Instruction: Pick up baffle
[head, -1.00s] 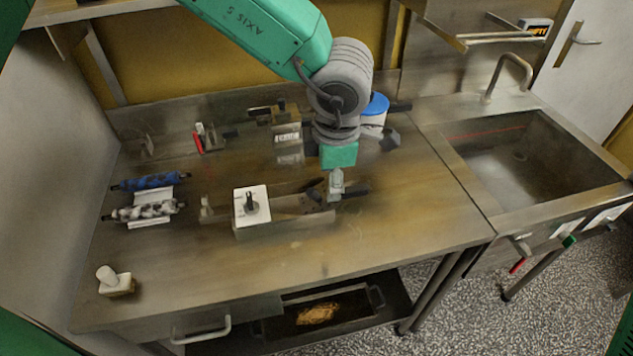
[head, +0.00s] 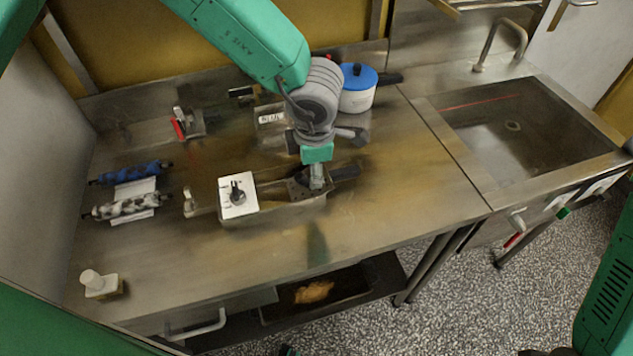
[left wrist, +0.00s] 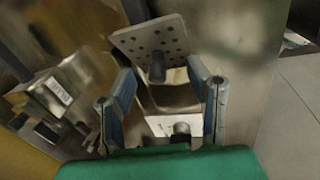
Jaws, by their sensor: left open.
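A perforated metal plate with a dark upright knob, which looks like the baffle (left wrist: 150,42), stands out between and beyond the fingers in the left wrist view. In the head view the plate (head: 298,188) is partly hidden by my gripper, at the right end of a metal box with a white dial panel (head: 238,210). My left gripper (head: 316,180) is over that end, pointing down. In the left wrist view its fingers (left wrist: 160,74) are apart, with the knob between their tips; I cannot tell whether they touch it. My right gripper is not in view.
A blue-lidded white pot (head: 357,97) stands behind my gripper. Blue and mottled rollers (head: 125,207) lie at left, with a small white-topped block (head: 98,284) at front left. The bench between box and sink is clear.

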